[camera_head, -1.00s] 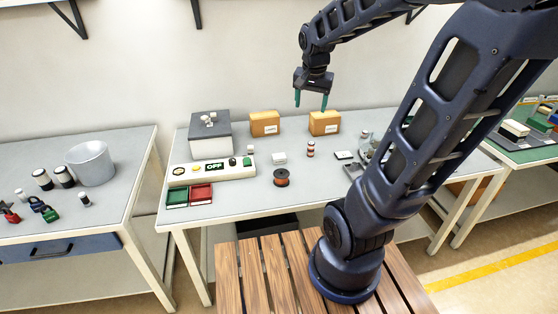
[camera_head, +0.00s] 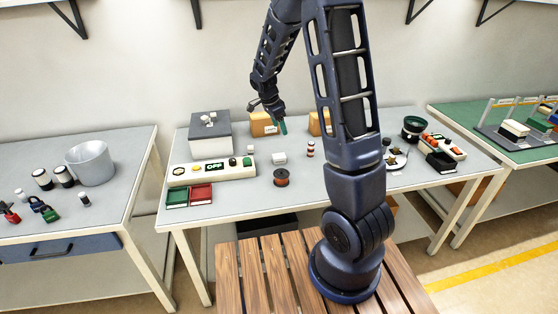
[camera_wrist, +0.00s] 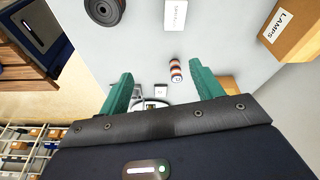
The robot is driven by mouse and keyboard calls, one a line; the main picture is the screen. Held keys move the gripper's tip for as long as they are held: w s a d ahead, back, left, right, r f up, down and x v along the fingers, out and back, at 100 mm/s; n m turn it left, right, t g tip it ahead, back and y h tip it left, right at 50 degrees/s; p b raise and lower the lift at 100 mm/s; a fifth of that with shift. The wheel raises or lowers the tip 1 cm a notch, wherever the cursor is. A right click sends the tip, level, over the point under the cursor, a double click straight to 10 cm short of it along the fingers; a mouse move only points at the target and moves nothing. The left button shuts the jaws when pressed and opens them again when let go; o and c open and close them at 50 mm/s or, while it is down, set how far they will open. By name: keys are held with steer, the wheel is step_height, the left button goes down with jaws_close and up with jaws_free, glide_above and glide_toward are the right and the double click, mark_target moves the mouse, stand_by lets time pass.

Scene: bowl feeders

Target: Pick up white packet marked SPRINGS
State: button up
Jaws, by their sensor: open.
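The small white packet (camera_head: 279,158) lies flat near the middle of the table in the head view. In the wrist view the packet (camera_wrist: 175,14) is at the top edge, partly cut off, with small lettering too blurred to read surely. My gripper (camera_head: 283,127) is above the table, behind the packet in the head view and apart from it. In the wrist view my gripper (camera_wrist: 161,75) has its green fingers spread, with nothing held between them.
A dark spool (camera_head: 281,177) lies in front of the packet. A small striped cylinder (camera_head: 310,149) stands to its right. A cardboard box (camera_head: 262,125) stands behind, beside my gripper. A long control panel (camera_head: 212,171) lies left.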

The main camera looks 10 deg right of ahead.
steer(key=w+a+f+m+h, duration=0.1)
steer(key=w+a+f+m, duration=0.25)
steer(key=f, duration=0.45)
glide_above(279, 156)
steer(key=a, duration=0.1)
steer(key=shift+n, duration=0.45)
steer(key=f, duration=0.5)
steer(key=shift+w+a+f, duration=0.15)
steer(key=shift+w+f, duration=0.05)
steer(key=shift+w, duration=0.05)
steer(key=shift+a+x, duration=0.15)
steer(key=shift+x, duration=1.2)
steer(key=shift+a+x, duration=0.15)
steer(key=shift+x, duration=1.15)
steer(key=shift+s+f, duration=0.1)
steer(key=shift+s, duration=0.1)
steer(key=c, duration=1.1)
